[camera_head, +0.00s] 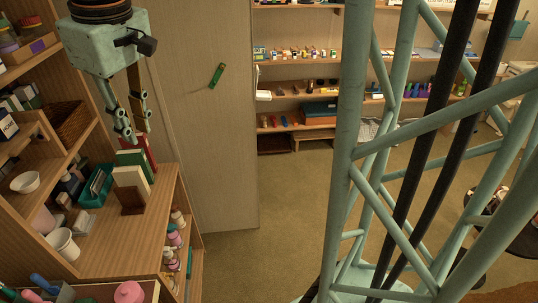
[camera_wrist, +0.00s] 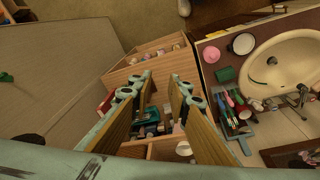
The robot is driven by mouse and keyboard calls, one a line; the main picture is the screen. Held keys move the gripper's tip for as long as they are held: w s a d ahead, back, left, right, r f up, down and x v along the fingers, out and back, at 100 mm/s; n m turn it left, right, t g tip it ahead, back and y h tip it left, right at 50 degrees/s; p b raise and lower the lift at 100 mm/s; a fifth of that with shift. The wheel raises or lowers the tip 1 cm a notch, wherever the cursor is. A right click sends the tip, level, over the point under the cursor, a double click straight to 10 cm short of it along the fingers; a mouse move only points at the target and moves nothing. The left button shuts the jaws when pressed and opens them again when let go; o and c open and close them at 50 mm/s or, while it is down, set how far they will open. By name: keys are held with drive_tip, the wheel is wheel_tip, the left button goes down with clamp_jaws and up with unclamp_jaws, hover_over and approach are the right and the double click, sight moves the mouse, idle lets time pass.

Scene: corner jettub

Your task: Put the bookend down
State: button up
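My gripper (camera_head: 135,130) hangs fingers-down at the upper left in the head view, above the wooden shelf unit's top (camera_head: 115,240). Its two fingers are apart, with nothing seen held between them; the wrist view also shows the gap between the fingertips (camera_wrist: 164,78). Below the fingertips stands a short row of books (camera_head: 135,165) in red, green and cream. A dark brown block (camera_head: 132,200) at the row's near end looks like the bookend, upright against the cream book. I cannot be sure of this. In the wrist view the fingers hide much of this area.
A teal bin (camera_head: 95,188) stands left of the books. A white cup (camera_head: 63,244) and white bowl (camera_head: 25,182) sit further left. The near part of the wooden top is clear. A tall panel (camera_head: 205,130) rises behind. The wrist view shows a sink (camera_wrist: 285,65) at right.

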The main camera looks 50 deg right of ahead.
drive_tip(key=s+d+r+m+t, duration=0.1)
drive_tip(key=s+m, duration=0.3)
drive_tip(key=s, duration=2.4)
drive_tip(key=shift+s+d+r+t, duration=0.25)
drive_tip(key=shift+s+r+t, duration=0.15)
drive_tip(key=shift+r, duration=0.3)
drive_tip(key=shift+w, duration=0.1)
drive_tip(key=shift+w+f+b, duration=0.1)
drive_tip(key=shift+f+b, duration=1.1)
drive_tip(key=shift+b, duration=0.15)
